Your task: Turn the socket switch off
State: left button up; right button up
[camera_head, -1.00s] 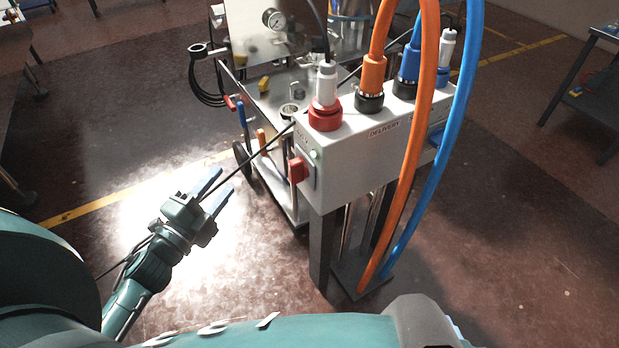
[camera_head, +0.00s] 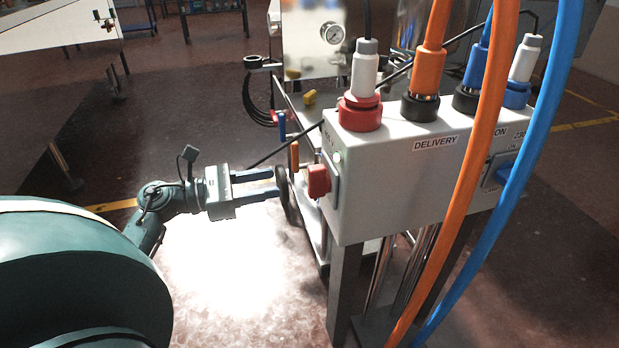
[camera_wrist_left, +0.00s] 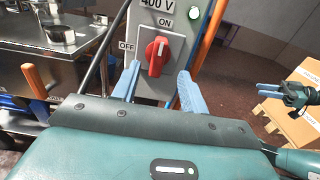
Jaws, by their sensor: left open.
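The red rotary switch (camera_head: 318,181) sits on the left end face of the grey socket box (camera_head: 400,170). In the left wrist view the red switch (camera_wrist_left: 157,56) stands near upright, its upper end toward the ON label, with OFF to its left. My left gripper (camera_head: 272,184) is open and empty, pointing at the switch from the left with a gap between. In the wrist view its two blue fingers (camera_wrist_left: 158,76) flank the switch from below, apart from it. My right gripper (camera_wrist_left: 290,93) shows small at the right of the wrist view; its opening is unclear.
A green lamp (camera_head: 337,157) glows above the switch. Orange (camera_head: 480,150) and blue (camera_head: 535,140) cables arch down in front of the box. A metal cart with an orange handle (camera_head: 294,156) stands behind. A pallet with boxes (camera_wrist_left: 295,112) is at right in the wrist view.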

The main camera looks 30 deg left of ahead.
aim_at(308, 176)
pick_arm(q)
jog(key=x, duration=0.9)
jog(key=shift+c, duration=0.4)
grip_shut()
